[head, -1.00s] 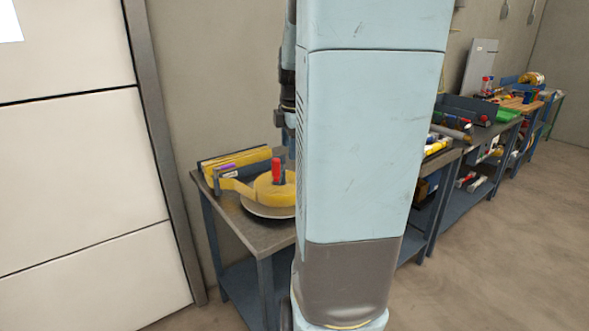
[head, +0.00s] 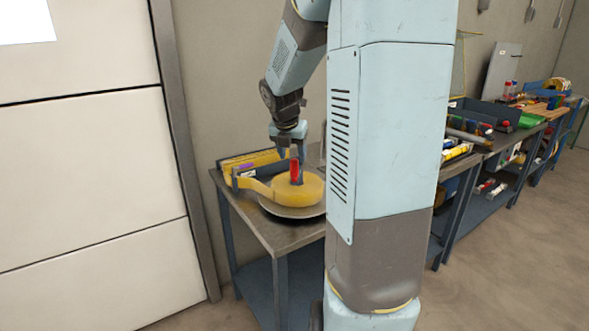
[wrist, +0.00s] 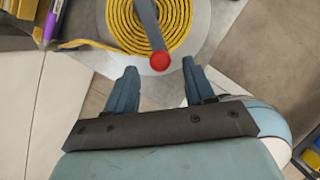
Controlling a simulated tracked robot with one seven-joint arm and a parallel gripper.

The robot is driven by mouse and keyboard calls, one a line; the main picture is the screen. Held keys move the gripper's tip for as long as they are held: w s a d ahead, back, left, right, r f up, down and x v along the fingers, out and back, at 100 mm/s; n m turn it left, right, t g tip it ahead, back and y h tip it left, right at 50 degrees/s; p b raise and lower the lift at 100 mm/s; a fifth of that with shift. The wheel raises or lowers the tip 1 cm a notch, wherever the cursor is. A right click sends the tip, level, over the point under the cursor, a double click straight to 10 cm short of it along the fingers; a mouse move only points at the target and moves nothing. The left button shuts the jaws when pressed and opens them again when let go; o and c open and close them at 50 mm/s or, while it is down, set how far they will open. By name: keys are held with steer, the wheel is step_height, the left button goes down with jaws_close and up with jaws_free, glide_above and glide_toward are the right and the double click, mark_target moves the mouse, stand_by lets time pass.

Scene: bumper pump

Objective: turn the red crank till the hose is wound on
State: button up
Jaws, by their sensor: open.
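The red crank handle (head: 295,170) stands upright on the hose reel in the head view. In the wrist view the red knob (wrist: 160,61) sits at the end of a grey crank arm (wrist: 149,22). The yellow hose (head: 303,192) lies coiled on a round grey plate (head: 280,211), and a strip of it runs off to the left. My gripper (head: 288,155) is open above and close to the red handle. In the wrist view the fingertips (wrist: 158,70) are on either side, with the red knob just beyond them. I cannot tell whether they touch it.
The workbench (head: 268,236) carries the reel, with a yellow stack and a purple marker (wrist: 50,26) at its left. More benches with tools and bins (head: 490,113) run to the right. A white panelled door (head: 80,150) stands at the left. The floor at the right is clear.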

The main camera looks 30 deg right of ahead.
mark_target(295, 167)
steer(key=x, duration=0.6)
steer(key=shift+w+d+f, duration=0.1)
steer(key=shift+w+f, duration=0.05)
steer(key=shift+f, duration=0.15)
jaws_close()
stand_by(0.5)
